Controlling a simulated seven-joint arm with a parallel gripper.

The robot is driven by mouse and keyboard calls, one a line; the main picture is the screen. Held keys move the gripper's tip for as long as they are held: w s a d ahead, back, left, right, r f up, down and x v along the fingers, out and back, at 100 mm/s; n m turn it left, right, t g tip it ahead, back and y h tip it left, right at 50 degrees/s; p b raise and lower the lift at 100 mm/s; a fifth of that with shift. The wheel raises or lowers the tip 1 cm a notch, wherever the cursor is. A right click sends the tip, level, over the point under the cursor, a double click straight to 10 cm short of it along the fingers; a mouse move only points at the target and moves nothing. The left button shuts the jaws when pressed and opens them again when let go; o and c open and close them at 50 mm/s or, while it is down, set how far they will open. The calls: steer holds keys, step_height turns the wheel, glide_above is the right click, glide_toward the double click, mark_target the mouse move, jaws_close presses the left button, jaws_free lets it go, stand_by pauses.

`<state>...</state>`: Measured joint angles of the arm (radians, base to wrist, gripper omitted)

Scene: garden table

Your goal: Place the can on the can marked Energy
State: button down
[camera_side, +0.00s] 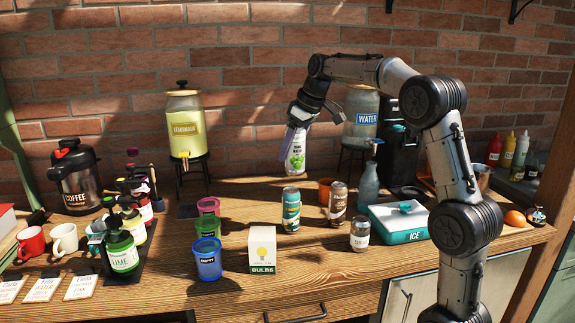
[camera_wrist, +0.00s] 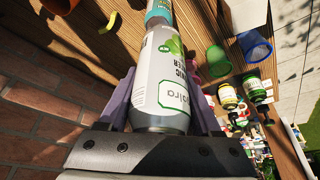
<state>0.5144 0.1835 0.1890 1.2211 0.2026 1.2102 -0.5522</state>
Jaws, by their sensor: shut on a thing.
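My gripper (camera_side: 297,130) is shut on a white can with green print (camera_side: 295,156), whose label reads in part like tonic water. The can hangs nearly upright, its far end pointing down, above the table. In the wrist view the held can (camera_wrist: 162,85) fills the middle between the purple fingers. A teal can (camera_side: 291,210) stands upright on the table below the held can, with a gap between them; part of it shows past the held can's end in the wrist view (camera_wrist: 158,10). A brown can (camera_side: 337,204) stands to its right. I cannot read the word Energy on any can.
A bulbs box (camera_side: 262,250) and coloured cups (camera_side: 207,259) stand front left of the cans. A small jar-like can (camera_side: 360,235), an ice box (camera_side: 400,222), a blue-grey bottle (camera_side: 368,186) and an orange-brown pot (camera_side: 325,190) are at right. The lemonade dispenser (camera_side: 185,125) stands behind.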

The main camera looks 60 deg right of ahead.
steer(key=shift+w+d+f, duration=0.2)
steer(key=shift+w+f, duration=0.3)
steer(key=shift+f, duration=0.05)
steer(key=shift+s+d+x, duration=0.1)
steer(key=shift+s+x, duration=0.1)
steer(key=shift+x, duration=0.8)
steer(key=shift+s+d+x, duration=0.1)
steer(key=shift+s+x, duration=0.1)
steer(key=shift+x, duration=0.8)
steer(key=shift+f, duration=0.25)
steer(key=shift+c, duration=0.4)
jaws_free()
steer(key=shift+f, duration=0.1)
